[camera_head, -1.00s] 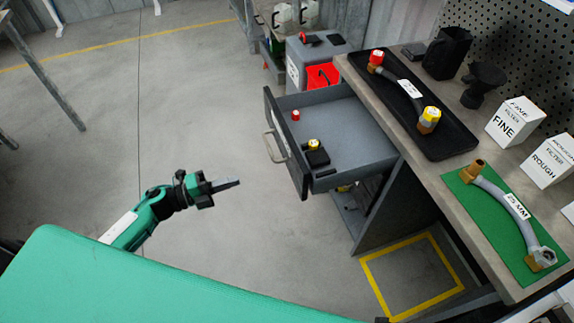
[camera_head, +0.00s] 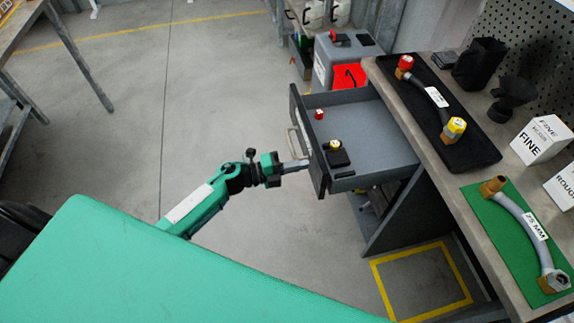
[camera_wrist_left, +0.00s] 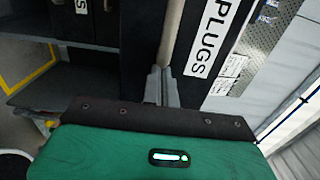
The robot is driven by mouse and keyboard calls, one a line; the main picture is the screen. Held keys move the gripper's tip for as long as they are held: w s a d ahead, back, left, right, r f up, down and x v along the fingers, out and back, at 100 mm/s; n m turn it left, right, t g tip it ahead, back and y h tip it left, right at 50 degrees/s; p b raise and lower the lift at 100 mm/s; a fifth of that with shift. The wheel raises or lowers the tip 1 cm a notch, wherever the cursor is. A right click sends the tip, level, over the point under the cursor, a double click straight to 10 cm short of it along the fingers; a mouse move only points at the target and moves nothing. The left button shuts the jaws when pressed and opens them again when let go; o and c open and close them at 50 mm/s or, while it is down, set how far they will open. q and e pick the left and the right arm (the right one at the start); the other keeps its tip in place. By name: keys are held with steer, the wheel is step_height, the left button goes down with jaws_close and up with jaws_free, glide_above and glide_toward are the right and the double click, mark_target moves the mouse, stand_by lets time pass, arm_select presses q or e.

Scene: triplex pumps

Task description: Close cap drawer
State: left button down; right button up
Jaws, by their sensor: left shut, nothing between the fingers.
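The grey drawer (camera_head: 365,132) stands open from the bench, with its dark front (camera_head: 309,150) facing left and a light bar handle (camera_head: 293,143) on it. Inside lie a red cap (camera_head: 319,114) and a yellow cap (camera_head: 335,145) by a small black block (camera_head: 338,159). My left gripper (camera_head: 304,163) is shut and empty, its tips at the drawer front near the handle's lower end. In the left wrist view the shut fingers (camera_wrist_left: 160,84) are at the end of the handle bar (camera_wrist_left: 172,30); I cannot tell if they touch. My right gripper is not in view.
The bench (camera_head: 416,140) carries a black tray (camera_head: 473,152) with a hose and a green mat (camera_head: 500,232) with another hose. White boxes (camera_head: 540,140) stand behind. A label (camera_wrist_left: 213,35) reading PLUGS shows in the left wrist view. Open floor (camera_head: 200,110) lies left of the drawer.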

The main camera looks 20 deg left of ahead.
arm_select(q)
steer(key=shift+w+d, duration=0.1)
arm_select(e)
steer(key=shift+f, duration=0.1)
arm_select(q)
glide_toward(348, 160)
steer(key=shift+w+d+r, duration=0.4)
steer(key=shift+d+r, duration=0.15)
steer(key=shift+d, duration=0.05)
steer(key=shift+w+d+r, duration=0.35)
steer(key=shift+d+r, duration=0.15)
steer(key=shift+d, duration=0.05)
steer(key=b+x, duration=0.1)
steer(key=x, duration=0.6)
steer(key=shift+w, duration=0.1)
steer(key=b+x, duration=0.3)
steer(key=x, duration=0.8)
steer(key=shift+f, duration=0.1)
steer(key=shift+w+d+b, duration=0.25)
steer(key=shift+d+b, duration=0.05)
steer(key=shift+d, duration=0.1)
steer(key=shift+r, duration=0.3)
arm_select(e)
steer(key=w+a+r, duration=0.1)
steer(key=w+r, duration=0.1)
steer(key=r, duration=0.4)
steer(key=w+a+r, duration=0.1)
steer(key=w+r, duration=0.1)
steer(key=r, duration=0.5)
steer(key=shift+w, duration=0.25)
